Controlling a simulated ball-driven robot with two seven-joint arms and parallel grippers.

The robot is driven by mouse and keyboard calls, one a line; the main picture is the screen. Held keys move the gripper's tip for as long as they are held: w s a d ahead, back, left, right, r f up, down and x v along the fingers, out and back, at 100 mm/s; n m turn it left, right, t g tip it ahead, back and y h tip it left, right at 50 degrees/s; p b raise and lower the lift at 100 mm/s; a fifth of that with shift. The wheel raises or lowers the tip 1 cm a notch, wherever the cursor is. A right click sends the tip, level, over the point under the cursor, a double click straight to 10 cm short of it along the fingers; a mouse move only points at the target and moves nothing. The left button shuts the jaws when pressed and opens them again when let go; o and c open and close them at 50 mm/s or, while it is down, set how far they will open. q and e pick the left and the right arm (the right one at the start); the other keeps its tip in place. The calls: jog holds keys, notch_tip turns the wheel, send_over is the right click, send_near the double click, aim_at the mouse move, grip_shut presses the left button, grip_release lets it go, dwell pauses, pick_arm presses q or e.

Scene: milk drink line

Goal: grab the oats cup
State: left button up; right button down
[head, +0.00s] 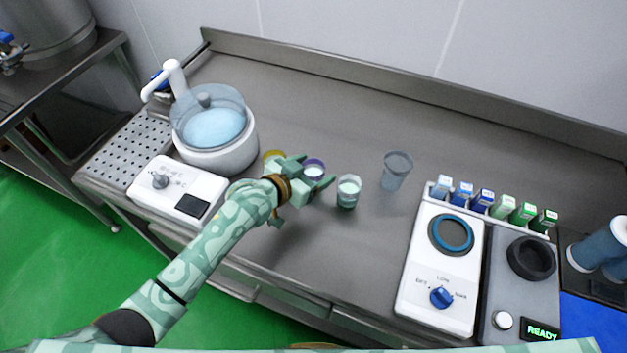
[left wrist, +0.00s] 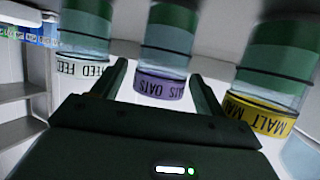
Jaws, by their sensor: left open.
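The oats cup (head: 314,164) stands on the steel counter with a purple rim, partly hidden by my left gripper (head: 316,172). In the left wrist view its purple label reading OATS (left wrist: 158,87) shows upside down, between and beyond the two dark fingers of my left gripper (left wrist: 160,90). The fingers are apart and nothing is gripped. I cannot tell whether they touch the cup. My right gripper is not in view.
A yellow-banded malt cup (left wrist: 262,115) and a white-labelled cup (left wrist: 82,70) flank the oats cup closely. A clear empty cup (head: 397,170) stands to the right. A white pot machine (head: 215,150) is left, a dial unit (head: 437,280) right. The counter behind is clear.

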pick_arm(q)
jog(key=shift+w+d+f, duration=0.1)
jog(key=shift+w+d, duration=0.05)
jog(key=shift+w, duration=0.05)
jog(key=c, duration=1.2)
